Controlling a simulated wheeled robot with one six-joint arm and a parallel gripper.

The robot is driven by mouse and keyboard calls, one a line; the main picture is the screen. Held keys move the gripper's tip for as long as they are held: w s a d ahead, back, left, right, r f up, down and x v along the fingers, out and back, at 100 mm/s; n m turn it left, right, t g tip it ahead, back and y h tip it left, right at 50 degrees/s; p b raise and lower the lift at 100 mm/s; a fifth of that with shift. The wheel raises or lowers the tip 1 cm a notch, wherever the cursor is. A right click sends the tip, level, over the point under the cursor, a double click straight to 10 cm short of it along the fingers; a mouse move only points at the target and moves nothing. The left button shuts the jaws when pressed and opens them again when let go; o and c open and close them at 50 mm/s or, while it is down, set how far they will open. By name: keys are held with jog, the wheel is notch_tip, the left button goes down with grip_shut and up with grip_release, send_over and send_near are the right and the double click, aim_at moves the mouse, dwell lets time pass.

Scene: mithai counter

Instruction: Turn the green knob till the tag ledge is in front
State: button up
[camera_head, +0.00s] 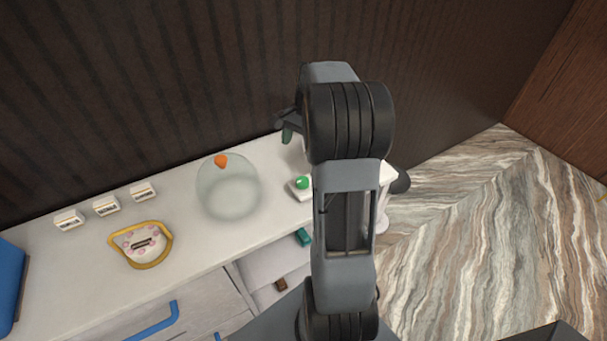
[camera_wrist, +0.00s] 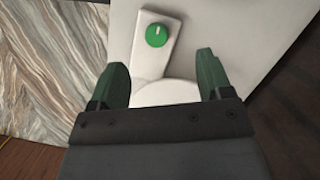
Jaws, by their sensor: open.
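The green knob (camera_head: 302,182) sits on a small white plate (camera_head: 303,195) near the right end of the counter. In the wrist view the knob (camera_wrist: 156,35) carries a pale line running roughly up and down. A white round part (camera_wrist: 165,92) adjoins the plate, partly hidden behind my gripper. My gripper (camera_wrist: 161,62) is open and empty. Its dark green fingers stand apart, with the knob beyond their tips, touching neither. In the head view my arm hides most of my gripper, and one finger (camera_head: 287,134) shows behind the knob. I cannot make out the tag ledge.
A dark ribbed wall (camera_head: 130,90) rises behind the counter (camera_head: 80,270).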

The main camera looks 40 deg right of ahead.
aim_at(303, 180)
jog(key=d+f+m+y, duration=0.1)
jog(key=d+f+m, duration=0.2)
jog(key=d, duration=0.3)
jog(key=p+x, duration=0.2)
jog(key=x, duration=1.1)
jog(key=shift+a, duration=0.2)
jog(key=shift+c, duration=0.4)
jog(key=shift+r, duration=0.1)
jog(key=c, duration=0.8)
jog(key=shift+d, duration=0.2)
jog(key=shift+a, duration=0.15)
